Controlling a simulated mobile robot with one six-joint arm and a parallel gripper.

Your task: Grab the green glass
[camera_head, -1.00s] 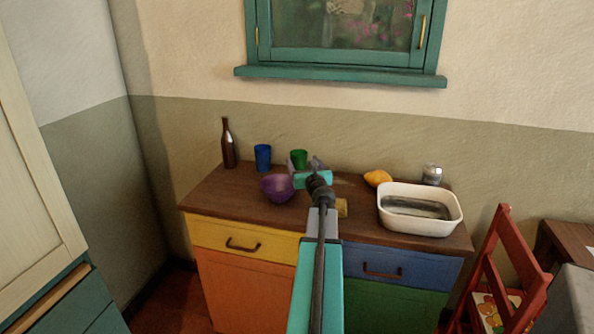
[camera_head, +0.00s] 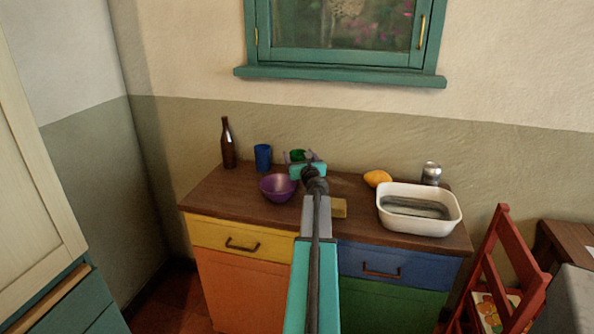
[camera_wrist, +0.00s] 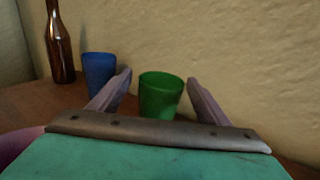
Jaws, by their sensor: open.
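The green glass (camera_wrist: 160,97) stands upright on the wooden counter near the wall. In the wrist view it shows between the two fingers of my gripper (camera_wrist: 158,90), which are spread open with a gap on each side of it. The lower part of the glass is hidden behind the gripper body. In the head view only the top of the green glass (camera_head: 297,155) shows, just beyond my gripper (camera_head: 301,158). I cannot tell how far the fingers reach along its sides.
A blue glass (camera_head: 263,157) and a brown bottle (camera_head: 228,145) stand to the left. A purple bowl (camera_head: 278,188) sits close in front.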

